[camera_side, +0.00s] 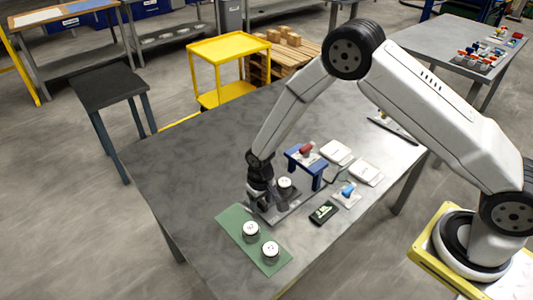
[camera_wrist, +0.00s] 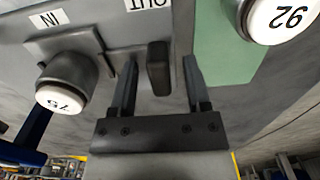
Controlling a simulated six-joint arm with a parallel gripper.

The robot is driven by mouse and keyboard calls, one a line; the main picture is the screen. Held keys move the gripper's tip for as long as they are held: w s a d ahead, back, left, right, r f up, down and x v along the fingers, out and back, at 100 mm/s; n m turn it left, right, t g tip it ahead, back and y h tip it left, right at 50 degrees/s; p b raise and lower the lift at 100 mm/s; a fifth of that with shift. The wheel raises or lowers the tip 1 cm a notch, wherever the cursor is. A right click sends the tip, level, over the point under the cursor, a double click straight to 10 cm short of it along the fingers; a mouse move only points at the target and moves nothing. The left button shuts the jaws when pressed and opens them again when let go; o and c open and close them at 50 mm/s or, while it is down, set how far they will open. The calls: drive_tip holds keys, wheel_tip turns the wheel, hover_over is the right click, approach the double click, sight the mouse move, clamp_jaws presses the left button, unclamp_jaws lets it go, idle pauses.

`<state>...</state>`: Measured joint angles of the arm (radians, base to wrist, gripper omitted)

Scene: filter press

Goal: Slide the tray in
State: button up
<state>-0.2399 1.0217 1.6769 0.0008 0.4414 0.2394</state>
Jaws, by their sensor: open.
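The tray is a dark grey plate that shows in the wrist view (camera_wrist: 95,43), with a dark upright handle (camera_wrist: 158,68). A white-topped grey cylinder marked 75 (camera_wrist: 65,85) stands on it, and also shows in the side view (camera_side: 285,187). My gripper (camera_wrist: 160,75) is open, with one finger on each side of the handle and gaps showing between. In the side view my gripper (camera_side: 259,196) is low over the near end of the tray. It hides the handle there. The blue press frame (camera_side: 306,167) with a red top part stands behind the tray.
A green mat (camera_side: 236,217) in front holds two more white-topped cylinders (camera_side: 250,230); one reads 92 in the wrist view (camera_wrist: 280,18). A small dark display device (camera_side: 323,212), a blue-topped item (camera_side: 348,193) and white pads (camera_side: 366,172) lie to the right. The table's left side is clear.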

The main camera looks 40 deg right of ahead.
clamp_jaws()
idle(1.4)
